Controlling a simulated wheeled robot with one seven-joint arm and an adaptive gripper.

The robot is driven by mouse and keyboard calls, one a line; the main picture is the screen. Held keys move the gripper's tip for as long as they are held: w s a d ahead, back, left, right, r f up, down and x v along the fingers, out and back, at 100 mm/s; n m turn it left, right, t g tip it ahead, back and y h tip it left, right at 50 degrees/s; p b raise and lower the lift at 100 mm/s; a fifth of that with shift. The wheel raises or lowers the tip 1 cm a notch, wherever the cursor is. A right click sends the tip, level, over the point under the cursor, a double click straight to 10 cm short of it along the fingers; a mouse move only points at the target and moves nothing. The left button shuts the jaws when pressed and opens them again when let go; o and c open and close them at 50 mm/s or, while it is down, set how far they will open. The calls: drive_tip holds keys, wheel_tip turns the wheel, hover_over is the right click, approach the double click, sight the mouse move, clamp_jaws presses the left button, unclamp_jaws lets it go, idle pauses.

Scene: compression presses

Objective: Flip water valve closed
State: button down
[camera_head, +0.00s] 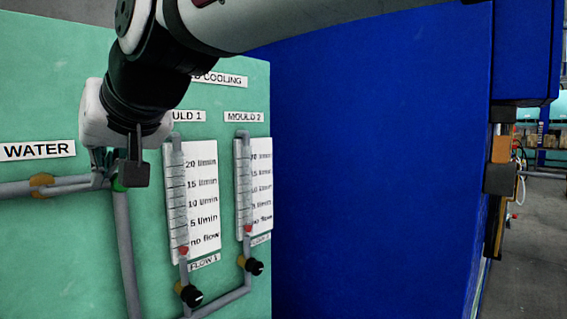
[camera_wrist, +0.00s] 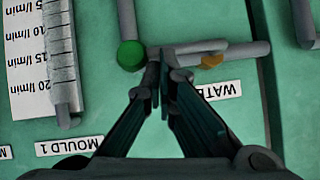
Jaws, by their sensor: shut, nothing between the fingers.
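The water valve sits on a grey pipe on the green panel. Its grey lever (camera_head: 78,188) lies roughly level along the pipe, and it shows in the wrist view (camera_wrist: 200,46). A round green piece (camera_head: 119,184) is at the pipe corner beside the valve, and it also shows in the wrist view (camera_wrist: 131,55). My gripper (camera_head: 125,172) is at this corner, partly covering the valve body. In the wrist view its fingertips (camera_wrist: 158,72) are together and empty, between the green piece and the lever. Whether they touch the lever cannot be told.
A brass-coloured fitting (camera_head: 42,184) is on the pipe under the WATER label (camera_head: 38,150). Two flow gauges (camera_head: 202,196) (camera_head: 254,185) with black knobs (camera_head: 191,296) stand to the right. A large blue wall (camera_head: 380,150) is further right.

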drive_tip(key=shift+w+d+f+b, duration=0.1)
drive_tip(key=shift+f+b, duration=0.2)
drive_tip(key=shift+b, duration=0.3)
drive_tip(key=f+m+b, duration=0.1)
drive_tip(key=b, duration=0.2)
drive_tip(key=f+g+y+b, duration=0.1)
drive_tip(key=b, duration=0.1)
drive_tip(key=shift+w+d+m+g+b, duration=0.15)
drive_tip(key=shift+w+m+g+b, duration=0.15)
drive_tip(key=shift+m+b, duration=0.1)
wheel_tip(320, 180, down, 7)
drive_tip(key=s+a+m+g+y+b, duration=0.2)
drive_tip(key=m+y+b, duration=0.5)
drive_tip(key=b, duration=1.6)
drive_tip(key=shift+s+m+g, duration=0.45)
drive_tip(key=shift+m+g, duration=0.05)
drive_tip(key=shift+m, duration=0.1)
drive_tip(key=shift+s+a+f+m+y+b, duration=0.15)
drive_tip(key=shift+s+a+m+y+b, duration=0.2)
drive_tip(key=shift+b, duration=0.7)
drive_tip(key=shift+w+d, duration=0.15)
drive_tip(key=shift+w, duration=0.05)
